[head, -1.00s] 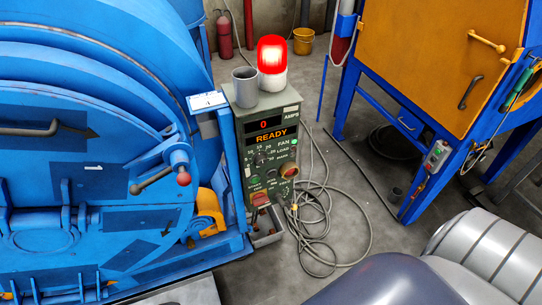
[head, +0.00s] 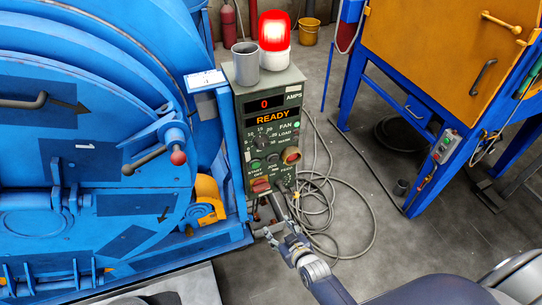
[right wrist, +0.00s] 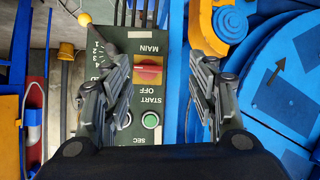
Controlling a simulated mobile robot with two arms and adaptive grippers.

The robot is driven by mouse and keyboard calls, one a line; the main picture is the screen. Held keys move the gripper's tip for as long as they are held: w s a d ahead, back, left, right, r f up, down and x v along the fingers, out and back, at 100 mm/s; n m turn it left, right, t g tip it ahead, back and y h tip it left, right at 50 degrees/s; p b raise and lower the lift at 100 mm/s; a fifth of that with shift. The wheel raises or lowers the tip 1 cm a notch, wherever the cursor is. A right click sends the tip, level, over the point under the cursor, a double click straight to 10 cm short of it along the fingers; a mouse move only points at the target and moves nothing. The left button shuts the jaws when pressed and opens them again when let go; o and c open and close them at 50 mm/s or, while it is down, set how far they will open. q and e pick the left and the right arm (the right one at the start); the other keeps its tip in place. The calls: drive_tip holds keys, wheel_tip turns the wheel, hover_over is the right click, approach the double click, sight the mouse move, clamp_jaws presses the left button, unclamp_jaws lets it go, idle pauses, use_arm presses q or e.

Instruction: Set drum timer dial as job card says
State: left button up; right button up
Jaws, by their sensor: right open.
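The grey-green control box (head: 268,130) stands right of the blue drum machine. Its display reads 0 AMPS and READY. The timer dial (head: 259,143) is a dark knob in a ring of numbers, 10, 15 and 20 among them; its exact setting is too small to read. A white card (head: 205,79) lies on the blue post left of the box; its writing is unreadable. My right gripper (head: 279,199) is open at the panel's lower part, below the dial. In the right wrist view a red and yellow MAIN switch (right wrist: 149,71) and green START button (right wrist: 150,121) show upside down between its fingers.
A grey cup (head: 245,63) and a lit red beacon (head: 274,35) stand on the box. Grey cable (head: 330,215) coils on the floor at right. An orange cabinet (head: 430,60) stands at the back right.

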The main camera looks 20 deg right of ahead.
drive_tip(key=w+r+t+b, duration=0.35)
drive_tip(key=w+r, duration=0.35)
drive_tip(key=r, duration=0.3)
drive_tip(key=t, duration=0.3)
approach(264, 147)
use_arm(q)
wheel_tip(264, 147, down, 6)
drive_tip(key=shift+r+b, duration=0.1)
drive_tip(key=shift+b, duration=0.25)
use_arm(e)
drive_tip(key=shift+g+h, duration=0.25)
drive_tip(key=shift+h, duration=0.05)
drive_tip(key=w, duration=0.9)
drive_tip(key=shift+w+a+r, duration=0.25)
drive_tip(key=shift+a+r, duration=0.1)
drive_tip(key=c, duration=1.1)
drive_tip(key=shift+o, duration=0.2)
